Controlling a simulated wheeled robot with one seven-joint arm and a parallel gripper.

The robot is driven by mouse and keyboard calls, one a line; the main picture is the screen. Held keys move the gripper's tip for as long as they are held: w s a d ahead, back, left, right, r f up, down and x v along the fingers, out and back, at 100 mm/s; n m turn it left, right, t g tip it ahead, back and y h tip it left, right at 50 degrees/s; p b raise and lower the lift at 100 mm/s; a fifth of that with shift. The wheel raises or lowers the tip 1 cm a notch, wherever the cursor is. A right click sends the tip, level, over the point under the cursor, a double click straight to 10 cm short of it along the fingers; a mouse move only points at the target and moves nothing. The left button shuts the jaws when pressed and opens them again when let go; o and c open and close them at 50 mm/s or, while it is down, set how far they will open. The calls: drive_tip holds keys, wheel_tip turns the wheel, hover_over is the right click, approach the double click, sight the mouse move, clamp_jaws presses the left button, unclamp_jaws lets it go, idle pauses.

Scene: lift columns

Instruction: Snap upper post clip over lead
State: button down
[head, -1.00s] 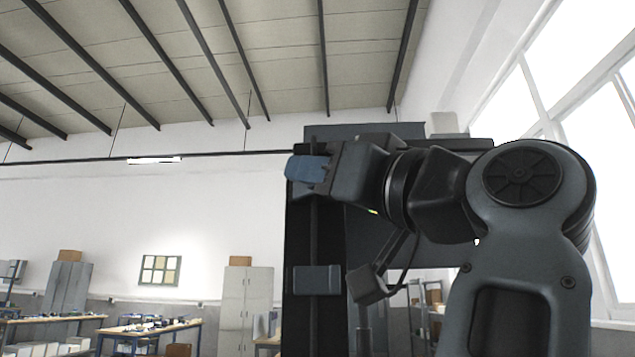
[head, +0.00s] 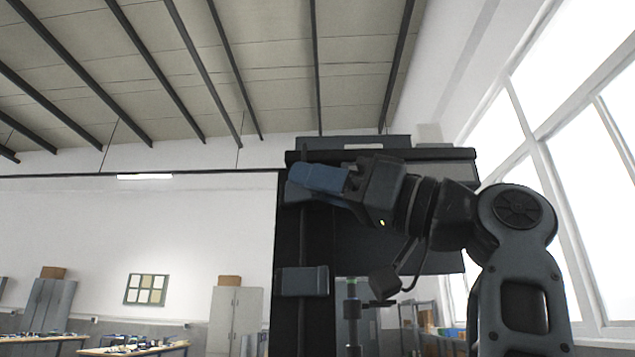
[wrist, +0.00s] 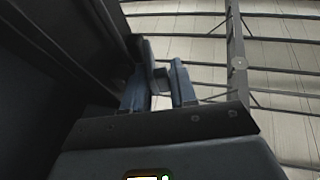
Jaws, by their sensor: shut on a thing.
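The dark post (head: 287,235) stands upright in the middle of the head view. A thin dark line, seemingly the lead (head: 303,225), runs down its front. My gripper (head: 303,180) is at the post's upper part, its blue fingers reaching left across it. In the wrist view my gripper (wrist: 158,90) has a small blue-grey piece, seemingly the upper clip (wrist: 151,62), between its fingers, and is shut on it. The fingers hide the clip in the head view, so I cannot tell whether it is around the lead. A grey lower clip (head: 302,281) sits across the post further down.
A wide dark panel (head: 350,235) stands behind my arm, close to the gripper. In the wrist view a dark surface (wrist: 55,60) fills the left side near the fingers. Cabinets (head: 235,315) and workbenches (head: 130,348) are far behind. The space left of the post is open.

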idle(0.8)
drive_tip(key=c, duration=1.1)
unclamp_jaws()
drive_tip(key=shift+c, duration=0.2)
